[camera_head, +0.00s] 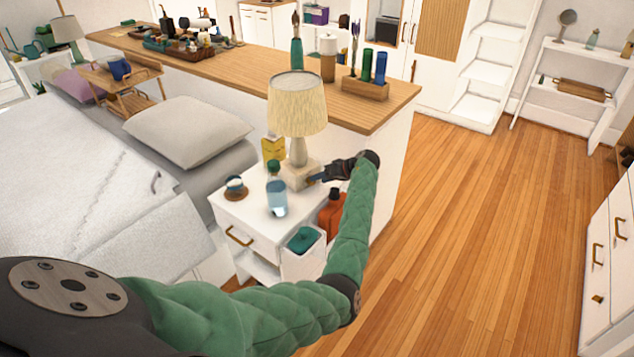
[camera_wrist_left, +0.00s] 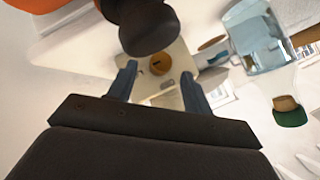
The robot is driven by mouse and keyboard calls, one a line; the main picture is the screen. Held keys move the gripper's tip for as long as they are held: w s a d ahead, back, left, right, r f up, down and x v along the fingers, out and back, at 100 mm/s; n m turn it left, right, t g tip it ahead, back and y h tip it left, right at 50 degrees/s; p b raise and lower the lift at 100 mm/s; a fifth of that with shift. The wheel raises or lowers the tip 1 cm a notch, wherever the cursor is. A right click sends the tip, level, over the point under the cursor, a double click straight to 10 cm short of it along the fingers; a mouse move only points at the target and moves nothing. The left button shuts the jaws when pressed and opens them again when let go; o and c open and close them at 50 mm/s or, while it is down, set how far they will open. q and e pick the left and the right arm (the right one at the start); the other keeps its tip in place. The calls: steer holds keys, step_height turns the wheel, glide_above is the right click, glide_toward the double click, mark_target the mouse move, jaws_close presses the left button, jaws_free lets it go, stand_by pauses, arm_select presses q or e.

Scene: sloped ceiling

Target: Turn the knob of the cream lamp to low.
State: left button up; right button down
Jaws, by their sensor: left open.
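The cream lamp (camera_head: 297,108) stands upright on a white nightstand (camera_head: 255,218), with a pleated shade over a pale stem and a square base. Its round brown-gold knob (camera_wrist_left: 160,64) shows on the base face in the left wrist view. My left gripper (camera_head: 316,180) is at the right side of the lamp base, by the face with the knob. In the left wrist view my left gripper (camera_wrist_left: 159,72) is open, with one blue finger on each side of the knob and visible gaps. In the head view the knob is too small to make out. My right gripper is not in view.
A clear blue bottle (camera_head: 277,198) stands close in front of the lamp, with a small jar (camera_head: 235,187) to its left. A yellow item (camera_head: 273,149) is behind. An orange-red bottle (camera_head: 331,218) is under my forearm. The wooden floor (camera_head: 470,220) at right is clear.

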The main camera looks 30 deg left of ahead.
arm_select(q)
steer(key=v, duration=0.4)
steer(key=shift+d+r+b, duration=0.1)
steer(key=shift+d+b, duration=0.05)
steer(key=shift+b, duration=0.15)
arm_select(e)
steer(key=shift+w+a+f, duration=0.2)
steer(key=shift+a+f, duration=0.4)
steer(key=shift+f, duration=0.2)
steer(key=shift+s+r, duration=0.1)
